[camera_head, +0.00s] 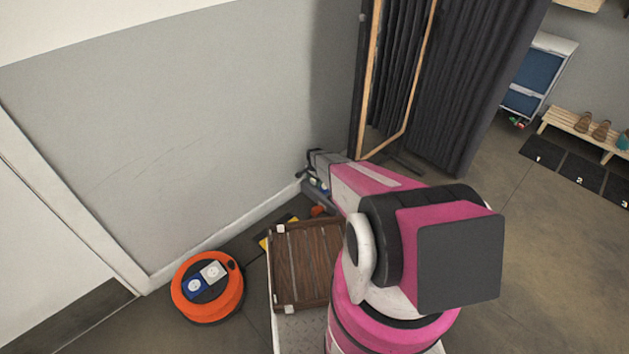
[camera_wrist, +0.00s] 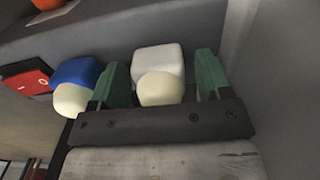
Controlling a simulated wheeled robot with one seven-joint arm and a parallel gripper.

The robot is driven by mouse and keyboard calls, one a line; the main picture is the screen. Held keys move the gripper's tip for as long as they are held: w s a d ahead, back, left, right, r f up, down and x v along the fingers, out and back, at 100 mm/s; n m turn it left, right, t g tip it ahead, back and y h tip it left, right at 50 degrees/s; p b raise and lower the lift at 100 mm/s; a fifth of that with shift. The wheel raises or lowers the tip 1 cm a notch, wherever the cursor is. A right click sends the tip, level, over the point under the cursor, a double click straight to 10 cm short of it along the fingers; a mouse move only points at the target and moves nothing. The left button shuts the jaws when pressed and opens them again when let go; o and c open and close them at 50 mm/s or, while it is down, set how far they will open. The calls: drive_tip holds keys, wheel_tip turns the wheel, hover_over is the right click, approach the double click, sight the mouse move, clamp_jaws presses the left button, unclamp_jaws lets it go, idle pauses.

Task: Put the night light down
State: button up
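A white, block-shaped night light (camera_wrist: 158,62) with a cream dome stands between the green fingers of my gripper (camera_wrist: 163,82) in the wrist view. The left finger is close beside it, and a narrow gap shows by the right finger. My gripper looks open around it; whether the left finger touches it, I cannot tell. A similar blue night light (camera_wrist: 76,73) with a cream dome is just left of the fingers. What lies under both is mostly hidden. In the head view my gripper (camera_head: 316,184) is low by the wall, small and partly hidden by my arm.
A red switch piece (camera_wrist: 27,82) is left of the blue light. An orange cable reel (camera_head: 182,306) with blue and white pieces on top lies on the floor. A brown slatted wooden piece (camera_head: 306,262) is beside my arm. A dark folding screen (camera_head: 460,80) stands behind.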

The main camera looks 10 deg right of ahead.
wheel_tip(320, 180, up, 13)
drive_tip(key=s+r+n, duration=1.1)
drive_tip(key=s+r, duration=2.2)
drive_tip(key=s, duration=0.2)
drive_tip(key=shift+s, duration=0.15)
